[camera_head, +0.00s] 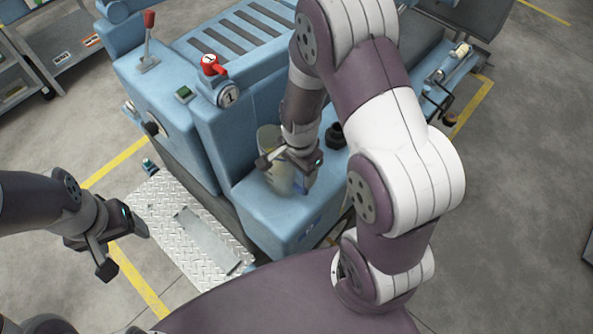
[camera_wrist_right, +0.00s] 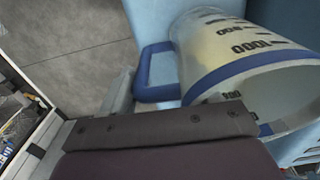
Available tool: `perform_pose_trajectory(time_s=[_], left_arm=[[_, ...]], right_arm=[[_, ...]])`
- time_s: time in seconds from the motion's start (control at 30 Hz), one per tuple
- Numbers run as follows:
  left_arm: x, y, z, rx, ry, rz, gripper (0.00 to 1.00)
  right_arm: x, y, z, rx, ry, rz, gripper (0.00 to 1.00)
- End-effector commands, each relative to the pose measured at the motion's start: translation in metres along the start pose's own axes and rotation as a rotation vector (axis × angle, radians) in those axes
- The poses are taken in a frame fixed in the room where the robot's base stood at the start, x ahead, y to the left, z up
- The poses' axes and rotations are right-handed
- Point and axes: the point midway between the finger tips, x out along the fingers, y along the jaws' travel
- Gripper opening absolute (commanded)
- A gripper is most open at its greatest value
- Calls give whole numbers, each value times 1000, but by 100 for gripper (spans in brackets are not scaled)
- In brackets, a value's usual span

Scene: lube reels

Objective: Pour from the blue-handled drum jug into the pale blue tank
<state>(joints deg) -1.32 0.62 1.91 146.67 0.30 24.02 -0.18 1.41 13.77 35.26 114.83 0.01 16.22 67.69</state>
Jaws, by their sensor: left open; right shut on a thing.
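The drum jug (camera_head: 280,181) is a translucent, yellowish measuring jug, partly hidden behind my right gripper (camera_head: 290,161). In the right wrist view the jug (camera_wrist_right: 215,50) shows dark graduation marks, a blue band and a blue handle (camera_wrist_right: 157,72). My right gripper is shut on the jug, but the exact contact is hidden. The jug is over the top of the pale blue tank (camera_head: 285,222); I cannot tell whether it touches. A black filler neck (camera_head: 336,135) stands on the tank, right of the jug. My left gripper (camera_head: 123,247) is open and empty at the left.
A blue machine (camera_head: 170,105) with a red-knobbed lever (camera_head: 149,38) and a red valve handle (camera_head: 212,65) stands behind the tank. A metal tread plate (camera_head: 165,205) lies left of the tank. A grey shelf cart (camera_head: 60,45) is at the far left. Grey floor is clear at the right.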

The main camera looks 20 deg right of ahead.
Motion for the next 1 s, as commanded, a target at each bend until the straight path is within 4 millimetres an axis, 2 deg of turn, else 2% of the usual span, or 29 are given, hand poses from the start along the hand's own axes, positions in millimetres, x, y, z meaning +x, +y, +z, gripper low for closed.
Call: perform_pose_trajectory(time_s=[0.2, 0.7, 1.0], left_arm=[[8, 0, 1, 0, 0, 0, 75], [24, 0, 3, 0, 0, 0, 75], [25, 0, 3, 0, 0, 0, 75]], right_arm=[[-31, 0, -3, 2, 3, -7, 0], [-89, 66, -78, 5, 4, -6, 0], [-100, 77, -88, 0, 2, -3, 0]])
